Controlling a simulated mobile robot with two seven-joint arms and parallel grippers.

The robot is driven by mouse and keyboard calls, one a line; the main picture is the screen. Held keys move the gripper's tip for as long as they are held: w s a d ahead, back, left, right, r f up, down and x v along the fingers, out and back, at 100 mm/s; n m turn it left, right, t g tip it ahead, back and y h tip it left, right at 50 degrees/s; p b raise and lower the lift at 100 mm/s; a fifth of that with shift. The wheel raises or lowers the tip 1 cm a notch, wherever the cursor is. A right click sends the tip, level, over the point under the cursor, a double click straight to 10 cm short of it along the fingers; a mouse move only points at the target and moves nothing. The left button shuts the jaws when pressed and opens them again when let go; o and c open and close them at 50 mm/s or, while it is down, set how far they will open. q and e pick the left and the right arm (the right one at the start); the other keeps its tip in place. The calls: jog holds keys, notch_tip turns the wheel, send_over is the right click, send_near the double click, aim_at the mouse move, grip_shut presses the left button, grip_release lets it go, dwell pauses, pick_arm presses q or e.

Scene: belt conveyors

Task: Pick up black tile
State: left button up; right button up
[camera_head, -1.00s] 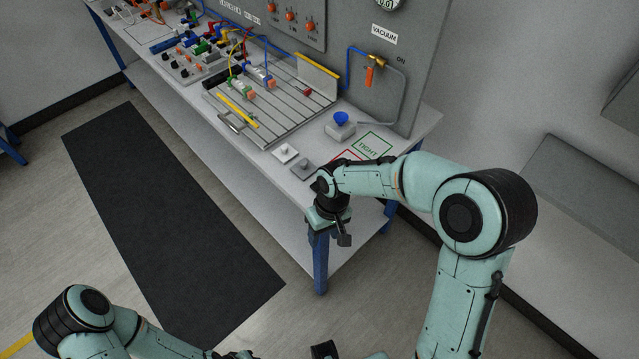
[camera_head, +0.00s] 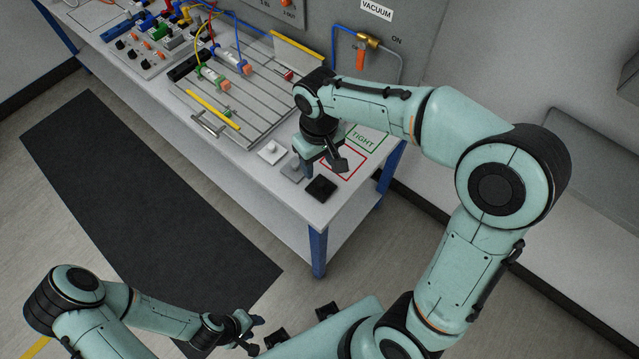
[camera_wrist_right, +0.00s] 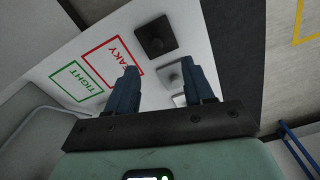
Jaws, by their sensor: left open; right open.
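The black tile (camera_head: 321,188) lies flat on the white bench top near its front right corner, with a small knob on top. It also shows in the right wrist view (camera_wrist_right: 156,37), beyond my fingertips. My right gripper (camera_head: 324,168) is open and empty above the bench, just behind the black tile in the head view. It also shows in the right wrist view (camera_wrist_right: 162,80), fingers apart and not touching the tile. My left gripper (camera_head: 257,335) is open and empty, low over the floor and away from the bench.
A grey tile (camera_head: 291,170) and a white tile (camera_head: 271,152) lie left of the black tile. Red and green outlined squares, the green one (camera_head: 367,138) marked TIGHT, are behind it. A slotted plate (camera_head: 240,110) with fittings fills the bench further left.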

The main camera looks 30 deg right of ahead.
aim_at(321, 182)
jog(key=f, duration=0.8)
jog(key=shift+d+f, duration=0.2)
jog(key=shift+f, duration=0.15)
grip_shut()
